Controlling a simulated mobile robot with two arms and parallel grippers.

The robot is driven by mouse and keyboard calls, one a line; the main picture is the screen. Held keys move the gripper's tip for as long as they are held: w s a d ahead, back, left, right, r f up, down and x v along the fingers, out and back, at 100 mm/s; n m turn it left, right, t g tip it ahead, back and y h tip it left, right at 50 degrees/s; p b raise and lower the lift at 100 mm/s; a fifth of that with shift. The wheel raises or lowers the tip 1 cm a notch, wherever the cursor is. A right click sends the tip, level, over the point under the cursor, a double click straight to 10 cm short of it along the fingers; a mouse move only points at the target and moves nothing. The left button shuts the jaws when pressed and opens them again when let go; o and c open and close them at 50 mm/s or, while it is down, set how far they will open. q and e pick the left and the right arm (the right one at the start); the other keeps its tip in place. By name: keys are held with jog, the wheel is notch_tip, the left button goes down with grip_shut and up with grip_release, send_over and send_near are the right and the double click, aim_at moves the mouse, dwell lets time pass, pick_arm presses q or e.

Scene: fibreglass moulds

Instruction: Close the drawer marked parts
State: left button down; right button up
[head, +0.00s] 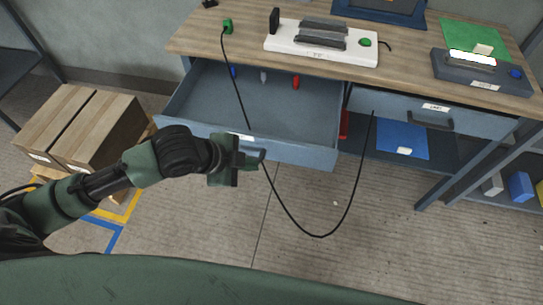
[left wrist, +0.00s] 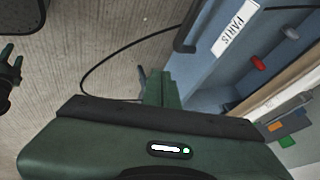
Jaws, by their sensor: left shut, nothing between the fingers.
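The blue-grey drawer (head: 300,150) stands pulled out from the left part of the bench in the head view. Its white label reads PARTS in the left wrist view (left wrist: 236,29), where its dark handle (left wrist: 185,38) also shows. Inside lie small blue, grey and red items. My left gripper (head: 262,160) is shut and empty at the drawer's front, near its middle; it also shows in the left wrist view (left wrist: 158,88). I cannot tell whether it touches the front. The handle is mostly hidden behind it in the head view.
A black cable (head: 320,236) runs from a green plug (head: 227,26) across the open drawer and hangs in a loop before it. A second drawer (head: 400,103), shut, is to the right.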

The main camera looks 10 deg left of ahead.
pick_arm(q)
send_near(279, 158)
notch_tip(279, 158, down, 3)
jog(key=s+d, duration=0.1)
jog(key=s, duration=0.1)
jog(key=w, duration=0.4)
jog(key=shift+d+f+p, duration=0.35)
jog(key=shift+f+p, duration=0.05)
jog(key=shift+w, duration=0.1)
